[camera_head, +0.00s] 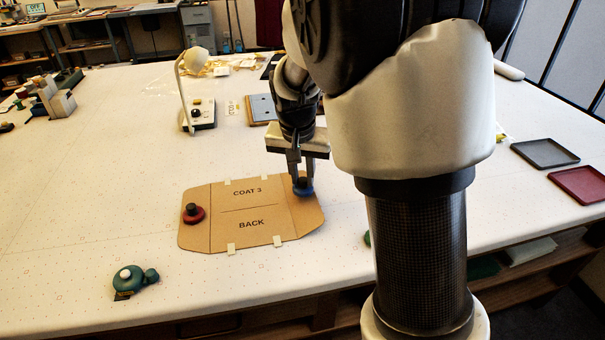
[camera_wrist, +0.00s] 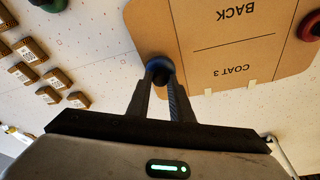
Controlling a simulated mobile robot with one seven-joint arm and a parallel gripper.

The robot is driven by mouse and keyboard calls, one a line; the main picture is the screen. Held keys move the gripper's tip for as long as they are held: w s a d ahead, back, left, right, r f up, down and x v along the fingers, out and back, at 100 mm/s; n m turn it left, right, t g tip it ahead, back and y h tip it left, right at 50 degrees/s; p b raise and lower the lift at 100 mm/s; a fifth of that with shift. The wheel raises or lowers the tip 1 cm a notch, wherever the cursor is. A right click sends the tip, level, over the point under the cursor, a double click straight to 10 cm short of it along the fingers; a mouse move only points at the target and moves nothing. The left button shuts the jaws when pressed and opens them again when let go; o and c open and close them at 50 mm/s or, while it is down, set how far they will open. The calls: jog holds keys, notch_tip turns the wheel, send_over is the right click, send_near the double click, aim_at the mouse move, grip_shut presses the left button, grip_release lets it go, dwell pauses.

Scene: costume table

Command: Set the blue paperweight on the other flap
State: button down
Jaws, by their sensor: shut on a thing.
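The blue paperweight (camera_head: 304,188) has a round blue base and a dark knob. It is at the right flap of the cardboard pattern (camera_head: 250,238), which is marked "COAT 3" and "BACK". My gripper (camera_head: 301,176) is shut on its knob from above; whether the base touches the flap is hard to tell. In the wrist view the blue paperweight (camera_wrist: 157,66) sits between my fingertips (camera_wrist: 160,78), over the flap near its edge. A red paperweight (camera_head: 193,213) with a dark knob rests on the left flap; it also shows in the wrist view (camera_wrist: 312,26).
A teal tool (camera_head: 129,279) lies at front left. A grey tray (camera_head: 545,153) and a red tray (camera_head: 578,184) lie at right. A lamp (camera_head: 196,116) stands behind the pattern. Several brown blocks (camera_wrist: 30,50) show in the wrist view. The table left of the pattern is mostly clear.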

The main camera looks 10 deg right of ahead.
aim_at(302, 182)
jog(key=shift+f+b, duration=1)
jog(key=shift+f, duration=0.5)
jog(key=c, duration=1.5)
grip_release()
